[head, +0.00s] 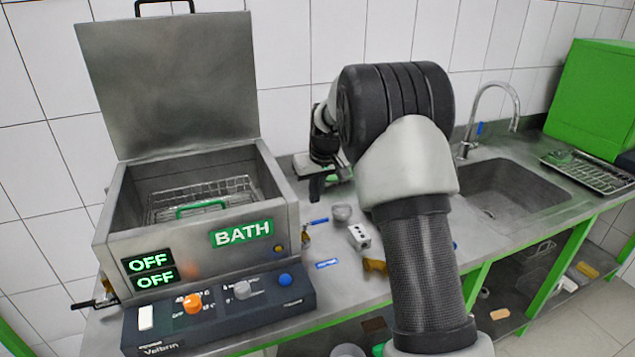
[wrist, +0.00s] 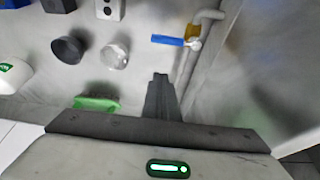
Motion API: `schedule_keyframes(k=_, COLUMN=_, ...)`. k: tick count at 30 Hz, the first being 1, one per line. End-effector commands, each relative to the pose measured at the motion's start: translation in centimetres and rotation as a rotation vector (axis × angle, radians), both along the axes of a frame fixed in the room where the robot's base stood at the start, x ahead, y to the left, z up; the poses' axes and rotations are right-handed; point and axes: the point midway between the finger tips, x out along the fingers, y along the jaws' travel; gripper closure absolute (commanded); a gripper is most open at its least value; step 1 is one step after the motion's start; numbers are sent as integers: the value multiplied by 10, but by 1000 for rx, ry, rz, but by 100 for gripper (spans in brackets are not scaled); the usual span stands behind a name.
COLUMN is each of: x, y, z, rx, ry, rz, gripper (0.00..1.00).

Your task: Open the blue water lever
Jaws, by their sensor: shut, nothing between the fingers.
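The blue water lever (wrist: 168,40) is a short flat blue handle on a brass valve (wrist: 193,32) on a grey pipe in the wrist view. It points left, away from the pipe. In the head view the lever (head: 318,221) shows beside the right wall of the bath, above the counter. My gripper (head: 316,190) is above and behind the lever in the head view. In the wrist view my gripper (wrist: 160,80) is shut and empty, with its fingertips apart from the lever and below it in the picture.
The steel bath (head: 199,225) stands left with its lid up. A small cup (head: 341,213), a white box with holes (head: 359,236) and a blue label (head: 327,264) are on the counter. A sink (head: 500,190) is at right. A green object (wrist: 97,103) shows in the wrist view.

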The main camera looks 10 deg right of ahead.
Motion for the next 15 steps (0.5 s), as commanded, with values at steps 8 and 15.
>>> schedule_keyframes(k=8, x=-28, y=-5, z=-21, rx=1, ry=0, rz=-1, gripper=100)
schedule_keyframes(k=15, x=-32, y=-6, z=-24, rx=0, ry=-1, rz=0, gripper=100)
